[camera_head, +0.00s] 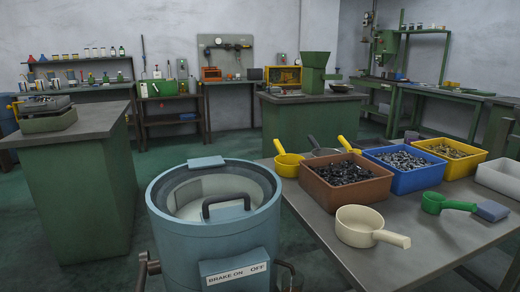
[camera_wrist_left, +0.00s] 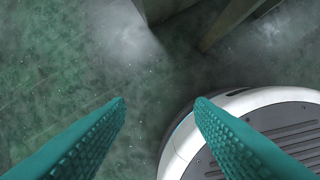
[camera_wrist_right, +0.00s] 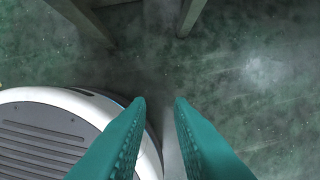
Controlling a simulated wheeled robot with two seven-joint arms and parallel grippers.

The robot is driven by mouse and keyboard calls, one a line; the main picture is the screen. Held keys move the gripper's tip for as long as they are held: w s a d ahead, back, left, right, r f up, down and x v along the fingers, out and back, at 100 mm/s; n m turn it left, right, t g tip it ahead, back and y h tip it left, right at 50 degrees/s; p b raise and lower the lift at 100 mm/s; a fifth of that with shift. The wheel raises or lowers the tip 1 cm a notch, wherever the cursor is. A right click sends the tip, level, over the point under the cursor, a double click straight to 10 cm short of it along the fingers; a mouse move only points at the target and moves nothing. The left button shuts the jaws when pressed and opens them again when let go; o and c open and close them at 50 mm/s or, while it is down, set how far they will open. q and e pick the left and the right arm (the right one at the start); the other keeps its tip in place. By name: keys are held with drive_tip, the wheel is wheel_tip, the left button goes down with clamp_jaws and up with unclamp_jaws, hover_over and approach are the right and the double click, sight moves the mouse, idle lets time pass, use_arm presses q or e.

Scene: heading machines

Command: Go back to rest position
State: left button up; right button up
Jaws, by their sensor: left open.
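My left gripper (camera_wrist_left: 160,100) shows in the left wrist view with its two teal ribbed fingers spread apart. It is open and empty above the green floor. My right gripper (camera_wrist_right: 159,100) shows in the right wrist view with a narrower gap between its fingertips. It is open, with nothing seen held, also over the floor. The white and grey rounded base below the grippers is mine. Neither gripper nor arm shows in the head view.
A blue drum machine (camera_head: 215,240) stands close in front. To its right, a grey table (camera_head: 440,245) carries a brown bin (camera_head: 345,195), a blue bin (camera_head: 425,180), a yellow bin (camera_head: 470,165) and several scoops. A green cabinet (camera_head: 85,195) stands left. Floor between is clear.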

use_arm(q)
drive_tip(key=s+a+f+g+p, duration=0.1)
drive_tip(key=s+p, duration=0.8)
drive_tip(key=s+a+f+p, duration=0.1)
drive_tip(key=s+a+p, duration=0.1)
drive_tip(key=s+p, duration=0.8)
drive_tip(key=shift+a+f+g+p, duration=0.15)
drive_tip(key=shift+f+g+p, duration=0.15)
drive_tip(key=shift+g, duration=0.1)
use_arm(e)
drive_tip(key=s+d+f+g, duration=0.1)
drive_tip(key=s, duration=0.8)
drive_tip(key=s+d+f, duration=0.1)
drive_tip(key=s+d, duration=0.1)
drive_tip(key=s, duration=0.8)
drive_tip(key=shift+d+f+g, duration=0.15)
drive_tip(key=shift+f+g, duration=0.15)
drive_tip(key=shift+g, duration=0.1)
